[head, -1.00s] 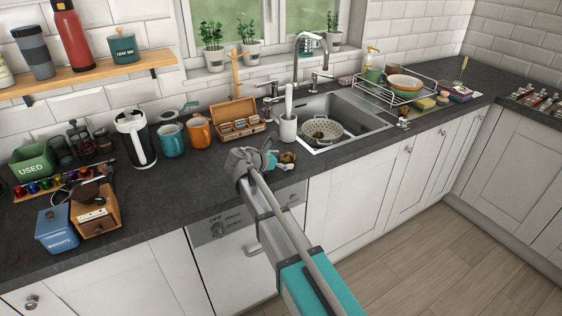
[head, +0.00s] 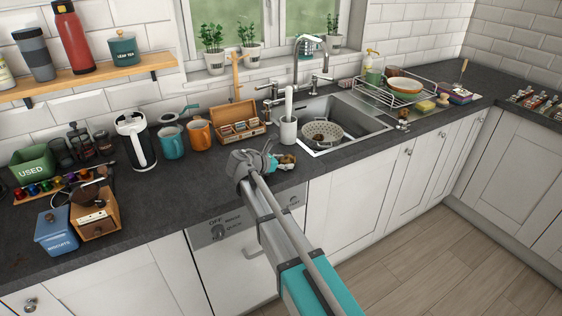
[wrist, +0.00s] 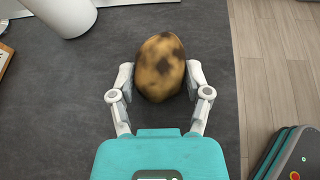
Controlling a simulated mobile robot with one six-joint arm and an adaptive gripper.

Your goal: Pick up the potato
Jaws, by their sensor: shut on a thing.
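The potato (wrist: 160,66) is brown-yellow with dark patches. In the wrist view it sits between the two fingers of my gripper (wrist: 160,80), which are shut on it from both sides. In the head view the potato (head: 287,160) shows small at the tip of my gripper (head: 279,161), over the worktop near its front edge. My arm hides part of that area. I cannot tell whether the potato touches the worktop.
A white utensil pot (head: 288,130) stands just behind the potato. The sink (head: 350,125) with a colander (head: 322,133) is to the right. A wooden tea box (head: 236,122) and an orange mug (head: 199,134) stand behind left. The worktop (head: 175,190) left of my gripper is clear.

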